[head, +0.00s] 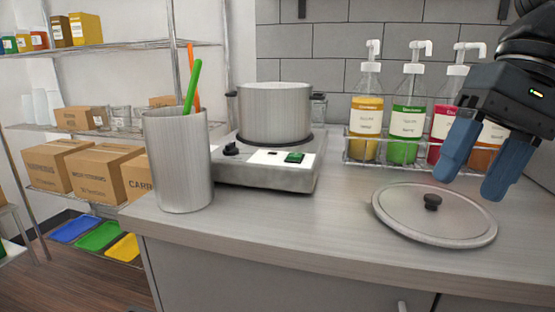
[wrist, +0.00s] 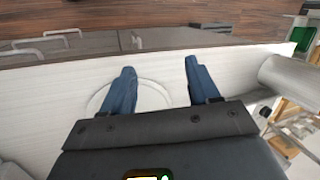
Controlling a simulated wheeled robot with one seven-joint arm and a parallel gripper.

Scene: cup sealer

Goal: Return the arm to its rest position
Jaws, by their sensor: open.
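My gripper (head: 474,180) is at the upper right of the head view, with its two blue fingers apart and nothing between them. It is above the right side of the counter, over the round metal lid (head: 470,222) with a black knob, and apart from it. In the wrist view my gripper (wrist: 160,85) also shows spread fingers. The lid (wrist: 152,98) is below them, partly hidden by the left finger.
A pot (head: 275,112) sits on a hot plate (head: 268,178). A metal cup (head: 178,165) with green and orange utensils stands at the counter's left. A rack of syrup bottles (head: 408,125) stands behind the lid, close to my gripper. The counter's front middle is clear.

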